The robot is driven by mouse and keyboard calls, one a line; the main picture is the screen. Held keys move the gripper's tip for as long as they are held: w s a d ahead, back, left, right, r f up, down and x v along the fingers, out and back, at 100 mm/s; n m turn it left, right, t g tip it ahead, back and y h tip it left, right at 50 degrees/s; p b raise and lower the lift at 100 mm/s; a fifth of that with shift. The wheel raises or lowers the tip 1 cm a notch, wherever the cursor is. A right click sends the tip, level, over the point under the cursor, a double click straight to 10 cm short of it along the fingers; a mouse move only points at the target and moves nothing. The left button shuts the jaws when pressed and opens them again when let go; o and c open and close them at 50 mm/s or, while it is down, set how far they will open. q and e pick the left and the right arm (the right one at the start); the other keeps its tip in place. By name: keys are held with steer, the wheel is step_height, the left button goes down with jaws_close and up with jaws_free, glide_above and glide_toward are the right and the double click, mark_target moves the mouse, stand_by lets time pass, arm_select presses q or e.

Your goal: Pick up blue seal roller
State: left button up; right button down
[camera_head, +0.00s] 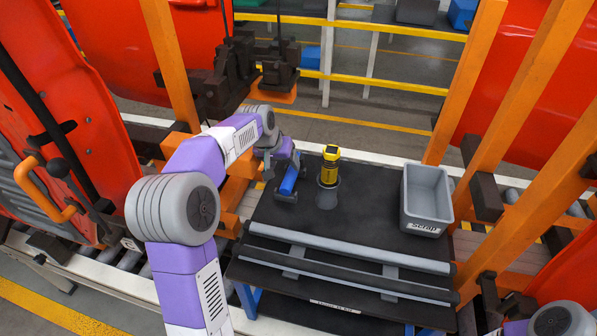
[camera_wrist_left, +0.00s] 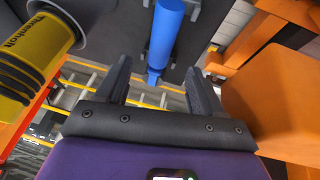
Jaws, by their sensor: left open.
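The blue seal roller (camera_head: 289,180) is at the left part of the black table (camera_head: 370,205), near its back edge. In the left wrist view the roller (camera_wrist_left: 166,30) is a blue cylinder with a narrower end pointing between the fingers. My left gripper (camera_head: 284,192) is at the roller, partly hidden by its own wrist in the head view. In the left wrist view its two dark fingers (camera_wrist_left: 158,67) are apart, one on each side of the roller's narrow end, and not closed on it. My right arm shows only at the bottom right corner; its gripper is out of sight.
A yellow bottle (camera_head: 330,157) stands in a grey holder (camera_head: 327,196) just right of the roller. A grey scrap bin (camera_head: 427,192) is at the table's right. Long grey strips (camera_head: 350,250) lie along the front. Orange posts (camera_head: 465,80) and red doors (camera_head: 75,90) flank the table.

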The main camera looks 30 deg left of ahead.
mark_target(288, 175)
arm_select(q)
steer(key=shift+x, duration=1)
steer(key=shift+f, duration=0.7)
steer(key=b+x, duration=0.1)
steer(key=x, duration=0.2)
steer(key=shift+w+f, duration=0.15)
steer(key=shift+f, duration=0.2)
steer(key=shift+w+f, duration=0.2)
steer(key=shift+f, duration=0.25)
steer(key=shift+c, duration=0.3)
